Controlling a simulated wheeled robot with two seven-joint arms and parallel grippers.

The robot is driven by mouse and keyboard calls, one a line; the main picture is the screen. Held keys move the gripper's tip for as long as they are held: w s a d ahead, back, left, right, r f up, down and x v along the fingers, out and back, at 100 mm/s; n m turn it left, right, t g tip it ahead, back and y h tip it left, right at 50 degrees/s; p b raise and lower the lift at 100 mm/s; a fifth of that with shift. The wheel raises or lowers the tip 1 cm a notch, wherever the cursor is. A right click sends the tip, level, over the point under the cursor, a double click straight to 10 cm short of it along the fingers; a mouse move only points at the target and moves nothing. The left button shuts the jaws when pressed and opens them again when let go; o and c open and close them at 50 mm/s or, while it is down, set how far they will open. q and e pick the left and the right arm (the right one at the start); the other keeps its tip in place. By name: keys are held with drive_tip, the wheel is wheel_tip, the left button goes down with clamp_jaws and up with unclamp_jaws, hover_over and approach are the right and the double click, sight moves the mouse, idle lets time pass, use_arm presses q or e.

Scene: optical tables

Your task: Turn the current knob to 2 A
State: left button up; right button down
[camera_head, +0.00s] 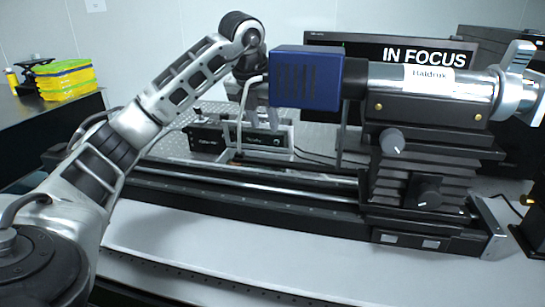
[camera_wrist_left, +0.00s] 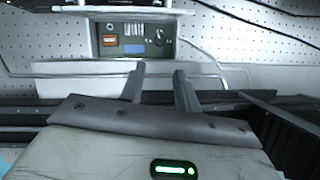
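My left gripper (camera_head: 262,122) hangs behind the blue box, with its fingers in front of a dark instrument (camera_head: 268,141) on the perforated table. In the left wrist view, the fingers of my left gripper (camera_wrist_left: 160,72) are apart with nothing between them. Beyond the fingertips is the instrument's front panel (camera_wrist_left: 122,56), with an orange switch (camera_wrist_left: 109,41), a small blue display (camera_wrist_left: 134,48) and a round dark knob (camera_wrist_left: 159,38) at its right. The fingers are apart from the knob. Its setting is too small to read. I cannot make out my right gripper.
The blue box (camera_head: 306,78), on a silver cylinder (camera_head: 425,83) over a black stepped mount (camera_head: 415,165), blocks part of the view. A long black rail (camera_head: 240,189) crosses in front of the instrument. Cables run beside the instrument. A yellow stack (camera_head: 66,80) stands far left.

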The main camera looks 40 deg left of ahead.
sight(275, 165)
use_arm(q)
drive_tip(key=x, duration=1.5)
drive_tip(key=shift+s, duration=0.1)
